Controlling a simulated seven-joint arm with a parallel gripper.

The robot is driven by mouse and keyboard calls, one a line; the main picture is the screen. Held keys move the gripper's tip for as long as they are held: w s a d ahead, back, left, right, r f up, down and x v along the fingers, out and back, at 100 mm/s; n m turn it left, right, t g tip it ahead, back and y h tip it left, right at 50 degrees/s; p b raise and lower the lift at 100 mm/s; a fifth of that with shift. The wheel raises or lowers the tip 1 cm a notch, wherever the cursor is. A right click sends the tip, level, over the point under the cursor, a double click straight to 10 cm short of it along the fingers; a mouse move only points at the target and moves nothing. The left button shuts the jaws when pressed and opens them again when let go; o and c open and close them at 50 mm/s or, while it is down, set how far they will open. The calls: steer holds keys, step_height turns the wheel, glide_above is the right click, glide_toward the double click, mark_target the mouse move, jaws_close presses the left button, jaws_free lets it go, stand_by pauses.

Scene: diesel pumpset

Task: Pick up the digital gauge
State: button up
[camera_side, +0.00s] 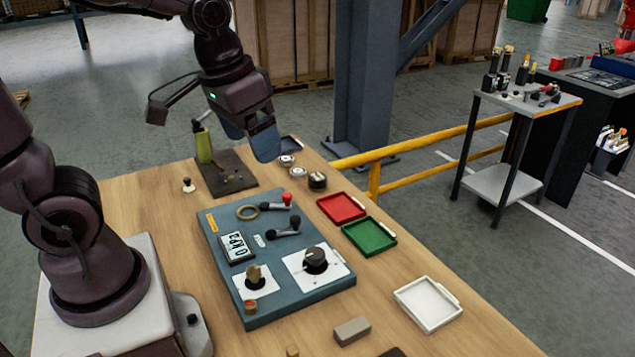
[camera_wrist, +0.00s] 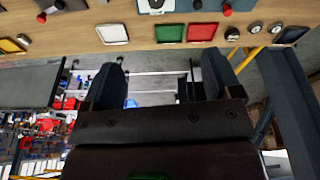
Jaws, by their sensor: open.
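The digital gauge (camera_side: 236,247) shows in the side view as a small dark-framed unit with a pale display and large dark characters. It sits at the left of a blue panel (camera_side: 285,293) on the wooden table. I cannot make it out in the wrist view. My gripper (camera_side: 248,140) is raised near the far end of the table, well apart from the gauge, with dark blue-grey fingers. In the wrist view, my gripper (camera_wrist: 161,75) has its fingers spread wide with nothing between them.
Knobs and levers stand up from the panel around the gauge. A red tray (camera_side: 341,207), a green tray (camera_side: 369,236) and a white tray (camera_side: 428,304) lie to its right. A green bottle (camera_side: 203,146) stands on a dark mat. A yellow rail (camera_side: 420,148) runs beyond the table.

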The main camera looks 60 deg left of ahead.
steer(key=w+a+f+n+g, duration=0.2)
steer(key=w+a+f+n, duration=0.2)
steer(key=w+a+f, duration=0.5)
steer(key=n+t+y, duration=0.2)
steer(key=n+y, duration=0.2)
steer(key=n, duration=0.2)
glide_toward(318, 177)
steer(key=x, duration=1)
steer(key=shift+s+f, duration=0.1)
steer(key=c, duration=1.1)
